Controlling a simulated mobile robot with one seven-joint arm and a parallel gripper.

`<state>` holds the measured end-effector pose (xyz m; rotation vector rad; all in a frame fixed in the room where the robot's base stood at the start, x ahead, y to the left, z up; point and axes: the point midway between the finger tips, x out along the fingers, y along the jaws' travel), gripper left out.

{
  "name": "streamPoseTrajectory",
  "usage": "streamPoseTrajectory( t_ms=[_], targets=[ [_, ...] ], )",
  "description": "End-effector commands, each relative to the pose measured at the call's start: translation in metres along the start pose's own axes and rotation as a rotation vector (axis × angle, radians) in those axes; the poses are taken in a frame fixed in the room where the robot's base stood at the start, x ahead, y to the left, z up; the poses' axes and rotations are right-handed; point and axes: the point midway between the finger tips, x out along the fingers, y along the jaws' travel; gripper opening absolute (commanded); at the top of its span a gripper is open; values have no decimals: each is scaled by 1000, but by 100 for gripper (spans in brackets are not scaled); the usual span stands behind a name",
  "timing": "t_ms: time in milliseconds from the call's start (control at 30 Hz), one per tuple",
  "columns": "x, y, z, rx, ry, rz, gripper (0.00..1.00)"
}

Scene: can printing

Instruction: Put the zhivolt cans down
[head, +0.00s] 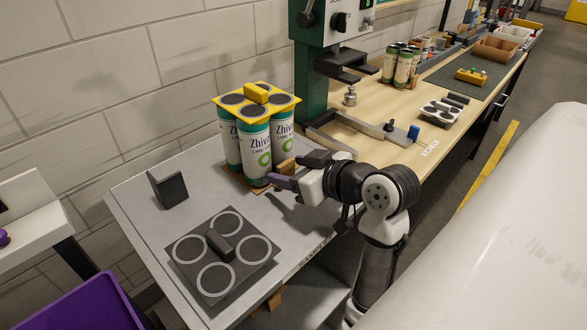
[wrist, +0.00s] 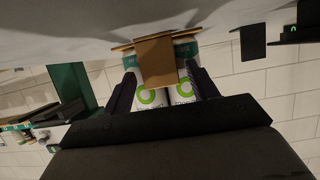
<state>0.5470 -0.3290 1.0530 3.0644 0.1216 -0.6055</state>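The zhivolt cans (head: 257,150) stand upright in a cluster under a yellow plate (head: 229,103) with dark discs and a yellow handle. A thin brown base (head: 236,177) shows under them, on the grey table; I see no clear gap below it. My gripper (head: 284,170) is low at their front right, pointing at them. In the upside-down wrist view, the cans (wrist: 186,90) show behind a brown tab (wrist: 156,62). The tab lies between my gripper's dark fingers (wrist: 162,86), with a gap on each side. The fingers are apart; the far cans are partly hidden.
A dark plate (head: 237,268) with white rings and a handle lies at the grey table's front. A black bracket (head: 168,189) stands at the left. A green press (head: 311,85) stands behind the cans. More cans (head: 400,66) stand on the wooden bench (head: 385,105).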

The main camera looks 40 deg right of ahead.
Motion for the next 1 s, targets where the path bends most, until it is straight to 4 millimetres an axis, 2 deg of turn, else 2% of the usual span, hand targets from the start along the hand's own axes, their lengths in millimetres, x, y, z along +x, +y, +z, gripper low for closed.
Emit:
streamPoseTrajectory(
  t_ms=[333, 433, 800, 1000],
  targets=[
    [-2, 0, -3, 0, 0, 1, 61],
    [-9, 1, -2, -1, 1, 3, 61],
    [-86, 1, -1, -2, 1, 5, 61],
    [-114, 0, -2, 0, 1, 2, 61]
  ],
)
